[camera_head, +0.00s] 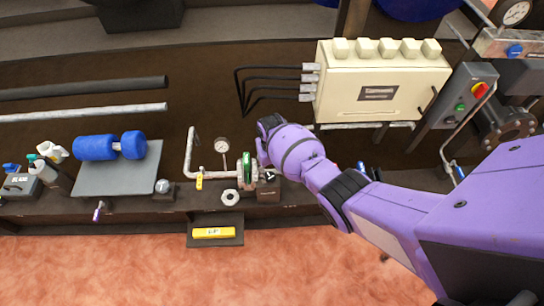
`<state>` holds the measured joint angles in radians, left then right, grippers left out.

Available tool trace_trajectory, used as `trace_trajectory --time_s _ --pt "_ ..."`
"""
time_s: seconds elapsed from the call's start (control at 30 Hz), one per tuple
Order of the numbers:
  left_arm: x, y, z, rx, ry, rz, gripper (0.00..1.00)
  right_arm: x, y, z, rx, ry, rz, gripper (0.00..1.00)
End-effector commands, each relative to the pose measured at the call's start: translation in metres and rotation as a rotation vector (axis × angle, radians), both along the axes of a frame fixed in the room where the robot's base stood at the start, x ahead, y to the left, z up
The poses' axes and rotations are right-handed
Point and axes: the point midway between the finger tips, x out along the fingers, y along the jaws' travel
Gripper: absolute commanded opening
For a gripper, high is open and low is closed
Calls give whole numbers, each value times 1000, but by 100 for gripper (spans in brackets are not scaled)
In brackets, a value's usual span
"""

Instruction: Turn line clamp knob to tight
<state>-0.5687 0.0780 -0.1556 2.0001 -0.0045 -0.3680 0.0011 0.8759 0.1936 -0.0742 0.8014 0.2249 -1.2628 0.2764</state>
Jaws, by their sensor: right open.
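A pipe line (215,174) runs along the bench to a green-ringed clamp fitting (247,170). A small dark and pale part (269,176), which may be the line clamp knob, shows at the right end of this fitting; its setting is too small to read. My purple right arm comes in from the right. My right gripper (266,163) is just above and beside this end of the fitting, open, its fingers largely hidden by my wrist. I cannot tell whether it touches the knob. My left gripper is not in view.
A pressure gauge (222,146) stands on the pipe close left of my gripper. A cream box (382,84) with black cables is behind. A nut (230,197) and a yellow level (213,232) lie in front. Blue rollers (97,147) sit at left.

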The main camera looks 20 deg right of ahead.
Motion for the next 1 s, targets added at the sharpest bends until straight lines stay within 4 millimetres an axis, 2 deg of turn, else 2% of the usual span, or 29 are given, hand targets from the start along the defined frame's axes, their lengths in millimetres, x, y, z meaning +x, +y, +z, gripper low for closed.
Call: trace_trajectory --time_s 0.3,0.5,1.0 --pt "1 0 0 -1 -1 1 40 2 -1 59 -1 -7 -1 45" --pt "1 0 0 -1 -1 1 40 1 -2 82 -1 -4 -2 45" --pt "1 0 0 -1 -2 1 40 1 -2 88 -1 -4 -2 45"
